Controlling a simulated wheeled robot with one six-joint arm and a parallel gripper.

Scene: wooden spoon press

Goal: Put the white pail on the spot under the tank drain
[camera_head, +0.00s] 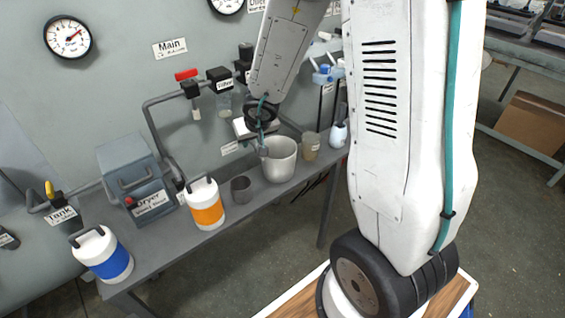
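The white pail (281,163) stands upright on the grey bench, right of the middle of the picture. My gripper (264,149) points down at the pail's left rim. Its fingertips are small and partly merge with the rim, so I cannot tell whether they grip it or only touch it. The tank drain (62,214), labelled "Tank", is at the far left on a pipe with a yellow handle. The bench spot under it is partly hidden by a white jug with a blue band (104,256).
On the grey bench (262,198) stand a jug with an orange band (205,205), a dark grey cup (241,189), a beige beaker (310,146) and a small white bottle (338,134). The grey dryer box (135,175) and pipes stand behind. My arm covers the right middle.

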